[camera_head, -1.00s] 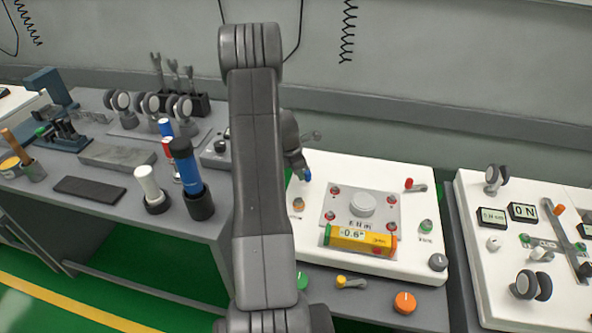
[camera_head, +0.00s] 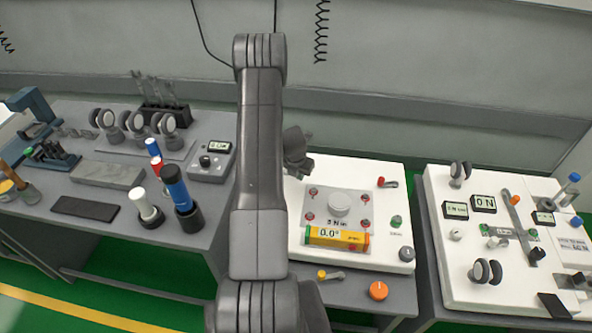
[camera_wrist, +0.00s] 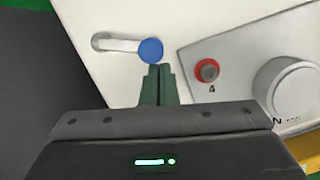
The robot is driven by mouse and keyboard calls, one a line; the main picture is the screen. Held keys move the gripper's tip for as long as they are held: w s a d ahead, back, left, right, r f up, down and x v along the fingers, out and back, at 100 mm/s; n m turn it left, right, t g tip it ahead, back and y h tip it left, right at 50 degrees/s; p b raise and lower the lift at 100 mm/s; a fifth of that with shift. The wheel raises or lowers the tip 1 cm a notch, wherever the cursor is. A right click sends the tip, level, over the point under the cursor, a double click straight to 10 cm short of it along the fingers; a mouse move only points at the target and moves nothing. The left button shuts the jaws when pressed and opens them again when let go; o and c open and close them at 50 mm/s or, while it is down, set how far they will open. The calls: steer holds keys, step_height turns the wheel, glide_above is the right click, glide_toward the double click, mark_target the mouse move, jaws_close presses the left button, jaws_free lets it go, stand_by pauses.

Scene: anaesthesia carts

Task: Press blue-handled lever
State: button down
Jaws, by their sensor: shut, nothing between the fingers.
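In the head view only part of my gripper's end (camera_head: 297,150) shows, over the panel's left edge.
The panel also carries a plate with a round white dial (camera_head: 340,204), red knobs, and a yellow level (camera_head: 337,238) reading 0.0°. A red-handled lever (camera_head: 387,182) stands at the back right. Upright handles (camera_head: 177,188) and tools crowd the left bench. Another white panel (camera_head: 440,270) is on the right.

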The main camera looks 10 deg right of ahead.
steer(key=shift+w+d+p, duration=0.15)
steer(key=shift+d+p, duration=0.2)
steer(key=shift+p, duration=0.05)
steer(key=shift+d, duration=0.1)
stand_by(0.3)
